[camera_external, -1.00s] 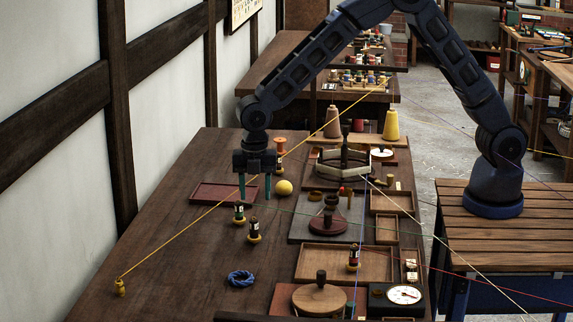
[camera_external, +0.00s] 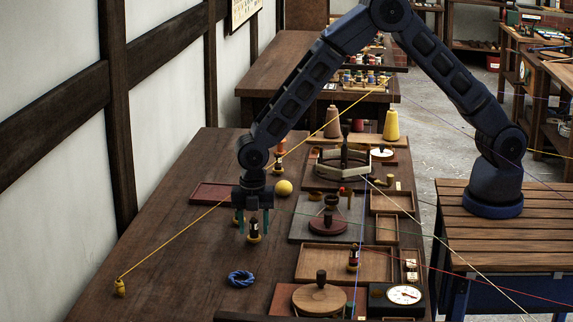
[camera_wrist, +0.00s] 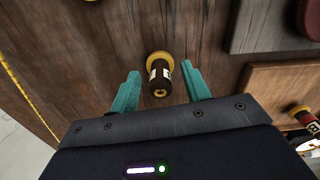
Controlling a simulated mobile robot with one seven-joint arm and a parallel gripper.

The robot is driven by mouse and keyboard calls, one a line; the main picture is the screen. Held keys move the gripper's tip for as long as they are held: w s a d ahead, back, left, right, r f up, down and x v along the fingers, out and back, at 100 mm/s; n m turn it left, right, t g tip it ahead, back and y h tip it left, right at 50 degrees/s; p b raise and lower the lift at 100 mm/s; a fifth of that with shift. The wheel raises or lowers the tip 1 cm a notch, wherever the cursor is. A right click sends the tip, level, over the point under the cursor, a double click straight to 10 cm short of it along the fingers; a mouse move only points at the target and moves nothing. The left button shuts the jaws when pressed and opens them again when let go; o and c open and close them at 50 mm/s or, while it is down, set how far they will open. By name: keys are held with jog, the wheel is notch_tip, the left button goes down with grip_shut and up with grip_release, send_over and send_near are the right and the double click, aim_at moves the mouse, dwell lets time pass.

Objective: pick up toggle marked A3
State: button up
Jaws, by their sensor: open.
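A dark toggle with a white band and yellow base (camera_wrist: 158,76) stands on the bench in the wrist view, between the two teal fingers of my open gripper (camera_wrist: 161,70). Its mark cannot be read. In the external view my gripper (camera_external: 253,231) points down with a finger on either side of this toggle (camera_external: 254,226). A third toggle (camera_external: 354,257) stands at the wooden tray to the right; a similar one (camera_wrist: 301,116) shows at the wrist view's right edge. I cannot tell which is A3.
A blue rope coil (camera_external: 240,278) lies nearer the camera. A yellow ball (camera_external: 284,187) and red tray (camera_external: 213,192) lie behind. A grey board (camera_external: 300,232) and wooden tray (camera_external: 318,264) are to the right. A yellow line (camera_external: 175,244) crosses to the left.

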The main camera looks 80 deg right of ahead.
jog(key=shift+f, duration=0.55)
jog(key=shift+c, duration=0.5)
jog(key=c, duration=0.7)
jog(key=shift+c, duration=0.2)
